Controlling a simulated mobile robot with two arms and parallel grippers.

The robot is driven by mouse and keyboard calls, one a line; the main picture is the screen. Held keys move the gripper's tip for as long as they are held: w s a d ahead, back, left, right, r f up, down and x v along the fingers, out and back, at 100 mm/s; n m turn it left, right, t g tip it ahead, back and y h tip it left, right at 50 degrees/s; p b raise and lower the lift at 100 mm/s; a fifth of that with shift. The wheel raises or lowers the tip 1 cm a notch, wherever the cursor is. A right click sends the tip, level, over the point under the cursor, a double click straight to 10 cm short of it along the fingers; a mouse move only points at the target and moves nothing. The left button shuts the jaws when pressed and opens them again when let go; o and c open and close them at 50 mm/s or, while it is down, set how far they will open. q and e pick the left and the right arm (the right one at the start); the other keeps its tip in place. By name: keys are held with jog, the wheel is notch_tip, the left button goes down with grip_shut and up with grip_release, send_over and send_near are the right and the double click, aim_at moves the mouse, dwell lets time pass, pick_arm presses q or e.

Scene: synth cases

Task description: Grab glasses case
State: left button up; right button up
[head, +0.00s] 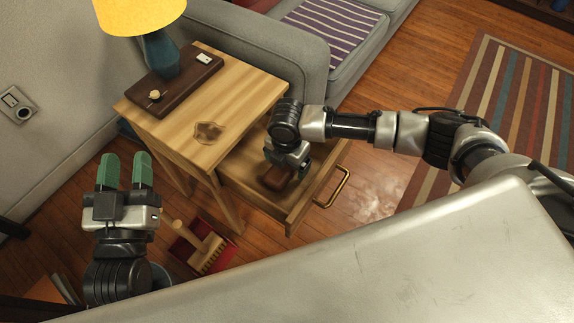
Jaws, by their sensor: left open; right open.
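A dark brown object, which looks like the glasses case (274,181), lies in the open drawer (296,210) of the wooden side table. My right gripper (285,168) reaches down into the drawer right over the case and hides part of it. Its fingertips are mostly hidden, and I cannot tell whether they touch the case. It is open. My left gripper (125,160), with green fingers, is open and empty, away from the drawer at the left.
On the side table (240,95) are a lamp (160,52), a dark tray (195,75) with small items, and a brown stain. A brush and red dustpan (205,250) lie on the floor. A grey sofa (290,55) stands behind. The drawer handle (335,190) sticks out in front.

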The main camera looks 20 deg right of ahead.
jog(key=shift+f, duration=0.1)
jog(key=shift+c, duration=0.4)
jog(key=c, duration=0.9)
jog(key=shift+c, duration=0.2)
